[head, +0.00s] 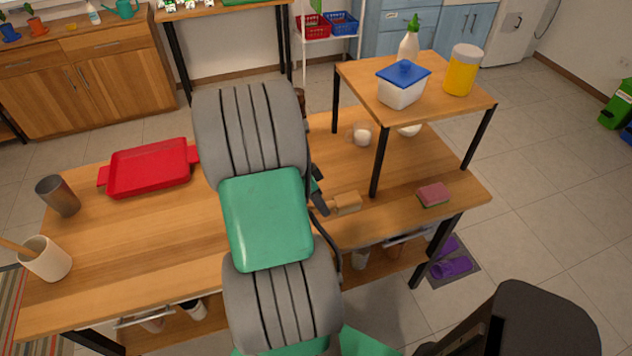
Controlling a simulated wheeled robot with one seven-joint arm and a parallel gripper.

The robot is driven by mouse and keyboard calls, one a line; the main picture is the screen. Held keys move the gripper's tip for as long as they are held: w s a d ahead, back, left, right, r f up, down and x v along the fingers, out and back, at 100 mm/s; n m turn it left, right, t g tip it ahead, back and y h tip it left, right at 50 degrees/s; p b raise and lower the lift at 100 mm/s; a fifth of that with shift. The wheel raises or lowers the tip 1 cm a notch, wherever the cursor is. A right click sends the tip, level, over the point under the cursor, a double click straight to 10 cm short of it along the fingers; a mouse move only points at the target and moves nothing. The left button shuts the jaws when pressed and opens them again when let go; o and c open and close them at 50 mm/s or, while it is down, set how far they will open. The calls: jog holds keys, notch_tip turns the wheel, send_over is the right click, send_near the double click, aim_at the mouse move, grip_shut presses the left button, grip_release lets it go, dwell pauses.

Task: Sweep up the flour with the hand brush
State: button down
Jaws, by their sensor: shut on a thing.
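My gripper (319,203) shows only as a small dark part at the right side of my arm, low over the table. It is shut on a light wooden piece (345,203) that sticks out to the right, which looks like part of the hand brush. The bristles cannot be made out. My grey and green arm covers the middle of the wooden table (110,255). I cannot make out any flour on the visible tabletop; part of the surface is hidden behind my arm.
A red tray (150,168), a metal cup (58,195) and a white utensil pot (46,259) stand left. A sponge (433,195) lies right. A raised shelf (432,100) holds a lidded box (403,85), a bottle (409,45) and a yellow jar (463,70); its black legs stand near my gripper.

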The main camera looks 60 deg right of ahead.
jog(key=shift+r+p, duration=0.5)
jog(key=shift+r, duration=0.65)
